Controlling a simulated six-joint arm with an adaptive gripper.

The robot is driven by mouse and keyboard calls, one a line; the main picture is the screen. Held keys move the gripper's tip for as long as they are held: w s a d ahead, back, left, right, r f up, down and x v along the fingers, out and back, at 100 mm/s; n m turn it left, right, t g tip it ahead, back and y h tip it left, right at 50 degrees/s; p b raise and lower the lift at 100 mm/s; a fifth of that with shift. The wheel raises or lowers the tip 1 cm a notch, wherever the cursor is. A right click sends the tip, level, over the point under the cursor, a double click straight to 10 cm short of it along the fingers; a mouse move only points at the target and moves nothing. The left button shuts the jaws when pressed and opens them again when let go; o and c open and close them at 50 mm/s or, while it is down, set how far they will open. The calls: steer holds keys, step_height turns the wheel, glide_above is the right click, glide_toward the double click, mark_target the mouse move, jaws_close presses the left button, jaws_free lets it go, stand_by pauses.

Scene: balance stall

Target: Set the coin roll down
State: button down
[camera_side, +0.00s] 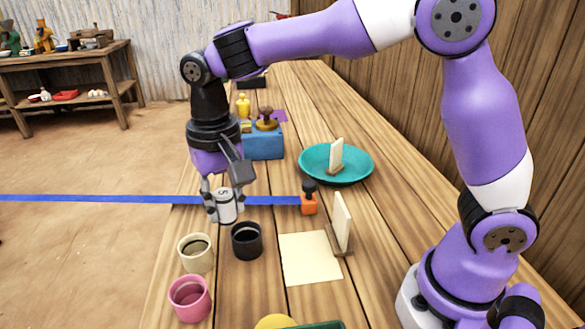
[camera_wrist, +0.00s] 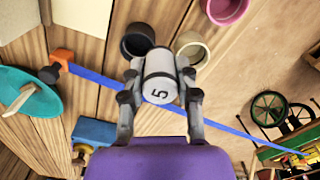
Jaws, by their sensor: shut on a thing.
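The coin roll (camera_side: 223,206) is a light grey cylinder with a dark "5" on its end. It also shows in the wrist view (camera_wrist: 159,82), where the end with the "5" faces the camera. My gripper (camera_side: 227,203) points down and is shut on the roll, with a finger on each side. In the wrist view my gripper (camera_wrist: 160,92) also closes around it. The roll is upright near the table's left edge, behind the black cup (camera_side: 247,241) and cream cup (camera_side: 195,253). I cannot tell whether its base touches the table.
A pink cup (camera_side: 189,298) stands in front. An orange block (camera_side: 309,204) sits at the end of a blue strip (camera_side: 270,200) running left past the roll. A paper sheet (camera_side: 310,263), upright card (camera_side: 342,222), teal dish (camera_side: 313,172) and blue box (camera_side: 263,144) are around.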

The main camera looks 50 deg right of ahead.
steer(key=w+d+f, duration=0.2)
steer(key=d, duration=0.1)
steer(key=w+d+f, duration=0.3)
steer(key=d, duration=0.1)
steer(key=w+d+f, duration=0.2)
steer(key=w+d, duration=0.1)
steer(key=shift+d+f, duration=0.25)
steer(key=shift+d, duration=0.1)
steer(key=shift+f, duration=1.9)
steer(key=shift+f, duration=0.15)
steer(key=c, duration=0.6)
jaws_free()
